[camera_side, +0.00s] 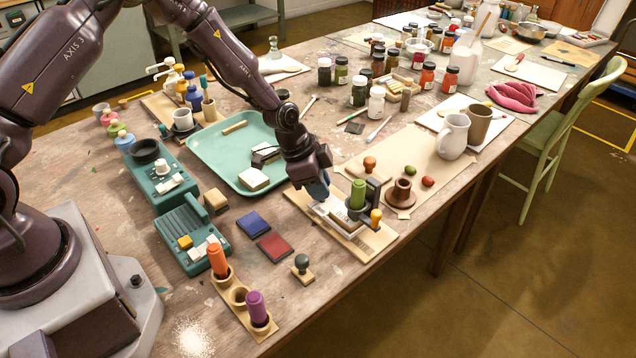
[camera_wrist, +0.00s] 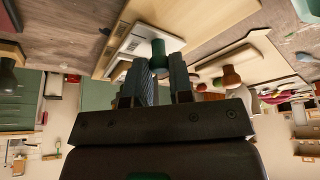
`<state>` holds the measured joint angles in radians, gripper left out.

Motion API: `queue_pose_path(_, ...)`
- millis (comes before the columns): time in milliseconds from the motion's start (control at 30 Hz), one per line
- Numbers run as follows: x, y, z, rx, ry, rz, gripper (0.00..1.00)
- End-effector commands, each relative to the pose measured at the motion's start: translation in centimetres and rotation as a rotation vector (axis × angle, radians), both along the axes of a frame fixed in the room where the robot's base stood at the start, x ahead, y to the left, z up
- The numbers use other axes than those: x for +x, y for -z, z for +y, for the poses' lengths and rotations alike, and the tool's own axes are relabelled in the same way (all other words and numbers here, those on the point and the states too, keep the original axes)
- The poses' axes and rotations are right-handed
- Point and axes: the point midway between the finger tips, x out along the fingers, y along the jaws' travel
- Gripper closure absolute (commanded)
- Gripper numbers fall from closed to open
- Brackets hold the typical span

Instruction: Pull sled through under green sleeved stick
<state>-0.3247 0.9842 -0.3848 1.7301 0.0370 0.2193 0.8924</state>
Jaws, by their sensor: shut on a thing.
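The green sleeved stick (camera_side: 358,194) stands upright over a pale wooden board (camera_side: 374,243) in the side view. A low pale sled (camera_side: 331,211) lies on the board, to the left of the stick. My gripper (camera_side: 320,192) is down at the sled's far-left end, apart from the stick. In the wrist view my gripper (camera_wrist: 158,72) is shut, with a green cylinder (camera_wrist: 158,50) just beyond the fingertips. The point of contact is hidden, but the grip appears to be on the sled. The pale sled part (camera_wrist: 137,40) shows beside the fingers.
A wooden-knobbed stamp (camera_side: 369,166) and a brown pot (camera_side: 402,192) are beyond. A teal tray (camera_side: 215,152) lies to the left. The table's front edge runs close to the board.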

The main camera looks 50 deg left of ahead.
Motion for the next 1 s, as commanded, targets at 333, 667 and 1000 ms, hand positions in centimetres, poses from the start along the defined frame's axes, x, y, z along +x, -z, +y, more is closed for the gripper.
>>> queue_pose_path(333,0.0,0.0,-3.9,-0.001,0.004,0.000,1.00)
queue_pose_path(667,0.0,0.0,-4.1,-0.001,0.001,0.000,1.00)
queue_pose_path(1000,0.0,0.0,-4.1,-0.001,0.001,0.000,0.54)
